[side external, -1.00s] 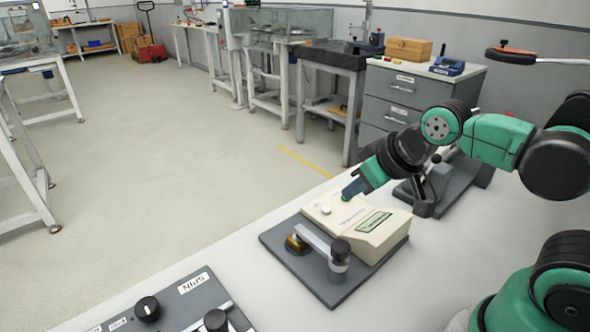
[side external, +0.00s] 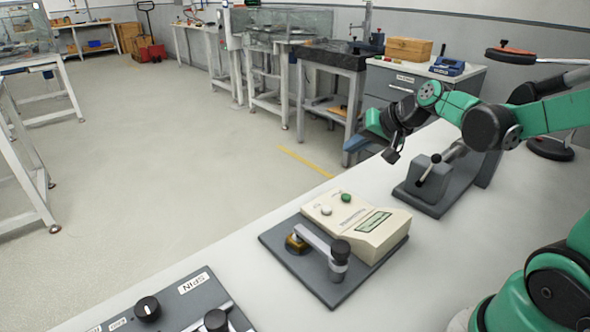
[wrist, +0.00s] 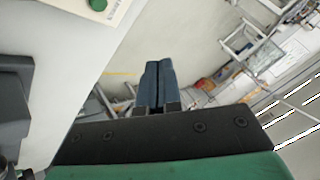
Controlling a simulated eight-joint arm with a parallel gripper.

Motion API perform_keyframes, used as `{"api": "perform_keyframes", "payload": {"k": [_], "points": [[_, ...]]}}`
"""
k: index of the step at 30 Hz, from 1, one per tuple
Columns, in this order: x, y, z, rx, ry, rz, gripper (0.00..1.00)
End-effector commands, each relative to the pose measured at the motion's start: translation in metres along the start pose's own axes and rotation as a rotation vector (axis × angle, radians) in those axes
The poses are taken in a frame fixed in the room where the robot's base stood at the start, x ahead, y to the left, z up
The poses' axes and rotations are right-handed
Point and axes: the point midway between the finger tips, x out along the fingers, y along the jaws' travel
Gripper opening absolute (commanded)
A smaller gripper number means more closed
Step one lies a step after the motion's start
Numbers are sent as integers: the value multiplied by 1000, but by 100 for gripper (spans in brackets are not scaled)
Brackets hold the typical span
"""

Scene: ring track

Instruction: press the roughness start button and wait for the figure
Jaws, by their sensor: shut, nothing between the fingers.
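The roughness tester is a cream box (side external: 378,236) on a dark grey base plate (side external: 275,240) at the middle of the bench. Its top carries a green button (side external: 346,198), a white button (side external: 326,210) and a small greenish display (side external: 373,222); I cannot read any figure on it. A grey arm with a black knob (side external: 340,249) reaches to a brass-coloured block (side external: 296,243). In the wrist view the green button (wrist: 98,4) shows at the top left. My gripper (side external: 352,150) is shut and empty, up and behind the tester, clear of the buttons. Its blue fingers (wrist: 157,85) are together.
A grey fixture with a lever (side external: 428,182) stands on the bench behind the tester. A grey panel marked SPIN (side external: 170,305) with black knobs lies at the front left. The bench between them is clear. A drawer cabinet (side external: 400,85) stands beyond.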

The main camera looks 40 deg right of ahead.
Motion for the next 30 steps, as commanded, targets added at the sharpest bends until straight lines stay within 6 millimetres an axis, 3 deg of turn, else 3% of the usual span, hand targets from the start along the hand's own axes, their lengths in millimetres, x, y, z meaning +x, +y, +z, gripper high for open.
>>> {"api": "perform_keyframes", "payload": {"k": [16,30], "points": [[6,6,-1,19,7,-5,0],[49,36,30,18,7,-4,0]]}}
